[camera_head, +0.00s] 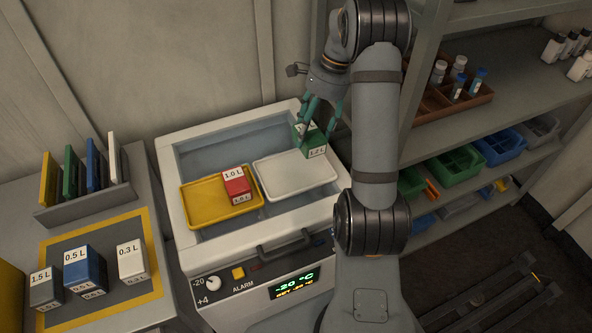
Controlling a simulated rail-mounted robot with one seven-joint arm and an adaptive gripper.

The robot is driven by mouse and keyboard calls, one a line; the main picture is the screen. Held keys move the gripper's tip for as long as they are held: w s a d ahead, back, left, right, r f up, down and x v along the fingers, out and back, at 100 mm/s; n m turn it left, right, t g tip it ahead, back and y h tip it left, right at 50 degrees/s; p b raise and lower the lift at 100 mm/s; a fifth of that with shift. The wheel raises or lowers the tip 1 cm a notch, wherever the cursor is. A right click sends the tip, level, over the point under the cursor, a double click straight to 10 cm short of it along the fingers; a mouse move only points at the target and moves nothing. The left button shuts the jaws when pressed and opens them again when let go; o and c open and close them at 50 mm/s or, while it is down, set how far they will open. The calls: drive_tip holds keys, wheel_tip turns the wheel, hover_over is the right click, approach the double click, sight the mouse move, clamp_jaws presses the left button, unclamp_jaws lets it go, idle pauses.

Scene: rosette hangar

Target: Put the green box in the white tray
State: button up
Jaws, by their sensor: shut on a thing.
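The green box (316,152), with a white label reading 1.2 L, is between the fingers of my gripper (318,118). My gripper is shut on it and points downward. The box is at the back right corner of the white tray (290,180); I cannot tell whether it touches the tray or hangs just above it. The white tray is otherwise empty and lies in the right half of the open white freezer chest. My fingers hide part of the box's top.
A yellow tray (200,207) beside it holds a red box (236,184). Grey, blue and white boxes stand on a yellow-bordered mat (115,300) at left, below a rack of coloured plates (90,200). The chest's raised rim (165,185) surrounds the trays. Shelves with bins stand at right.

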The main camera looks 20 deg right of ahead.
drive_tip(key=shift+m, duration=0.3)
drive_tip(key=f, duration=0.3)
drive_tip(key=d+f, duration=0.1)
drive_tip(key=f, duration=0.1)
drive_tip(key=shift+w, duration=0.15)
drive_tip(key=shift+c, duration=0.2)
drive_tip(key=shift+f+p, duration=0.45)
drive_tip(key=shift+f, duration=1.8)
drive_tip(key=o, duration=1.4)
drive_tip(key=shift+o, duration=0.2)
drive_tip(key=shift+r, duration=0.1)
drive_tip(key=v, duration=0.7)
drive_tip(key=shift+r+b, duration=0.15)
drive_tip(key=shift+b, duration=0.2)
